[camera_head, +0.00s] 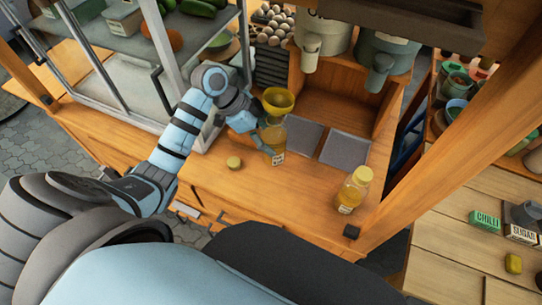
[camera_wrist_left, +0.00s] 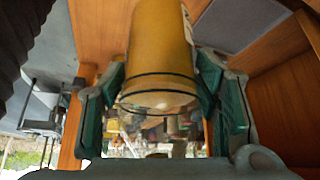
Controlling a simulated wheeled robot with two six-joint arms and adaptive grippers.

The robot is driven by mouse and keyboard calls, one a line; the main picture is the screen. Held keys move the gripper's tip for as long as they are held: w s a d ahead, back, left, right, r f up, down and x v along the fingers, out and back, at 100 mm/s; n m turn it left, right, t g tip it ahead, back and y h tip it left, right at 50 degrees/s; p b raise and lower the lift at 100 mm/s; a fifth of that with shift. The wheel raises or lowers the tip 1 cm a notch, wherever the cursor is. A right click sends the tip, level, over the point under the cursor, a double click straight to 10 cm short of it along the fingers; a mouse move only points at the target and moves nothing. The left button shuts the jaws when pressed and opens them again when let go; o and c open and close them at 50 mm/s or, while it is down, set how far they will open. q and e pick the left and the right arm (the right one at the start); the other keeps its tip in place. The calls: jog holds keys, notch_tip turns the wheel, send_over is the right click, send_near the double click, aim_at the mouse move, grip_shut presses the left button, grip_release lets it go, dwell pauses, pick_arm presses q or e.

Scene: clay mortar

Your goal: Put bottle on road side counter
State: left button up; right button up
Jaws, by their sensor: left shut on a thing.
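My left gripper (camera_head: 262,140) is shut on a bottle (camera_head: 276,138) of yellow liquid above the wooden counter (camera_head: 225,195). A yellow funnel (camera_head: 278,99) sits at the bottle's top. A second bottle (camera_head: 353,191) with a yellow cap stands at the counter's right. My right gripper is not in view.
A small yellow lid (camera_head: 234,162) lies on the counter. Two dark grey panels (camera_head: 344,150) lie behind the bottle. A glass case (camera_head: 125,60) stands at left, dispensers (camera_head: 383,55) at the back. A wooden post (camera_head: 430,150) rises at right.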

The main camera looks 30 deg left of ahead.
pick_arm(q)
notch_tip(320, 180, down, 8)
jog(key=shift+w+f+b, duration=0.15)
jog(key=shift+f+b, duration=0.05)
jog(key=shift+b, duration=0.15)
jog(key=o, duration=1.5)
jog(key=shift+a+r, duration=0.1)
jog(key=shift+r, duration=0.1)
jog(key=v, duration=1.1)
jog(key=shift+r, duration=0.3)
